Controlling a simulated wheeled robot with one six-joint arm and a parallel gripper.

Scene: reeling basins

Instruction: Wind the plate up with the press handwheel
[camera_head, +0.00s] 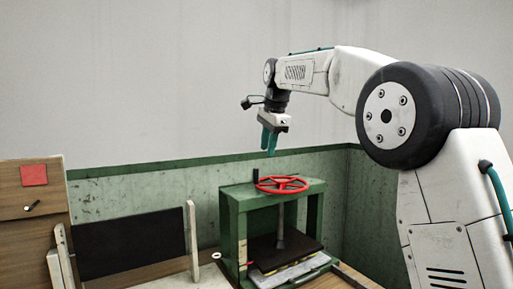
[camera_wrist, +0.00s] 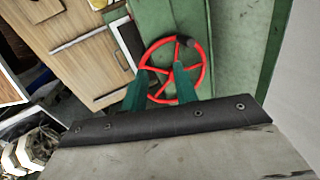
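The red press handwheel (camera_head: 282,185) lies flat on top of the green press frame (camera_head: 232,222). A dark upright knob (camera_head: 256,175) stands at its left rim; the knob also shows in the wrist view (camera_wrist: 185,42) at the wheel's far rim. A screw column (camera_head: 281,225) runs down to a dark plate (camera_head: 285,252), low in the frame, close above a pale layer. My gripper (camera_head: 268,153) hangs above the wheel, pointing down, apart from it. In the wrist view its teal fingers (camera_wrist: 163,82) stand apart with nothing between them, overlapping the wheel's near part.
A dark panel (camera_head: 130,245) between pale wooden posts stands left of the press. A wooden board (camera_head: 30,225) with a red square is at far left. Green-panelled walls close behind and right of the press.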

